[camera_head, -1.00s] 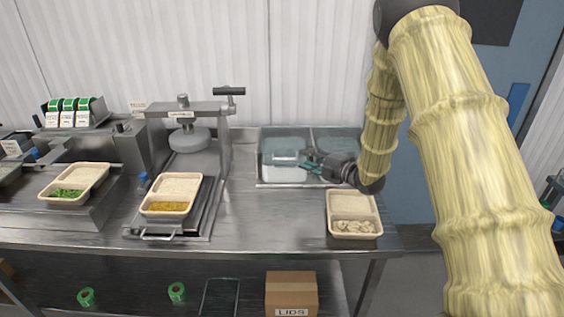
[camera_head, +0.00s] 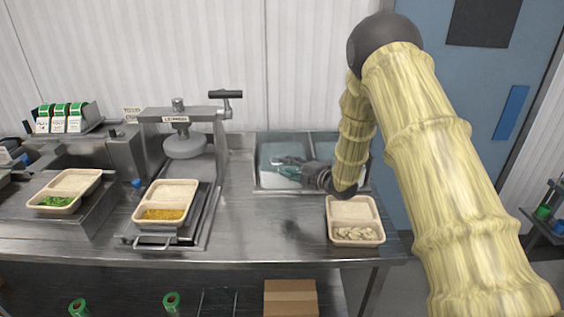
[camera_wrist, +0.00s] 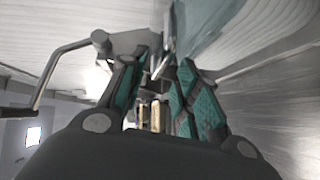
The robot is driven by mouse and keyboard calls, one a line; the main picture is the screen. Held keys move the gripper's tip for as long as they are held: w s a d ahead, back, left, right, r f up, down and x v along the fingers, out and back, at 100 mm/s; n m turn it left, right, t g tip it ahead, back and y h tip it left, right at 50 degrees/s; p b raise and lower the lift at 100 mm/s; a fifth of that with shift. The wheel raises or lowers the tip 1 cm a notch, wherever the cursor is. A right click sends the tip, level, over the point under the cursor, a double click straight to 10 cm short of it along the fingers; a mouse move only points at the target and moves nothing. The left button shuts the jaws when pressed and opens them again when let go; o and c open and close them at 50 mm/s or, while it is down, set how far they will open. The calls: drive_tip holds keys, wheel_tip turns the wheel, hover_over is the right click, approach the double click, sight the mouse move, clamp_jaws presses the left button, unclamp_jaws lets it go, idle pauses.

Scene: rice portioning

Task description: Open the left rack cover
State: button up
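The metal rack (camera_head: 256,183) stands at the back right of the steel counter, with two compartments side by side. A clear, bluish cover (camera_head: 270,154) shows over the left compartment; I cannot tell its exact tilt. My gripper (camera_head: 284,167) reaches in from the right at the left compartment, its green-padded fingers low over it. In the wrist view a clear teal panel (camera_wrist: 208,22) rises just beyond my gripper (camera_wrist: 163,68). A thin grey piece lies between the fingertips, which stand a little apart. I cannot tell whether they grip it. My forearm partly hides the right compartment.
A two-part food tray (camera_head: 331,217) sits just in front of the rack at the counter's right end. A press with a lever (camera_head: 226,95) stands left of the rack, with another tray (camera_head: 148,203) before it. Bare counter lies between press and rack.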

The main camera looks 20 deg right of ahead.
sight(283, 165)
drive_tip(key=shift+p+x, duration=0.5)
drive_tip(key=shift+x, duration=1.4)
drive_tip(key=shift+s, duration=0.1)
clamp_jaws()
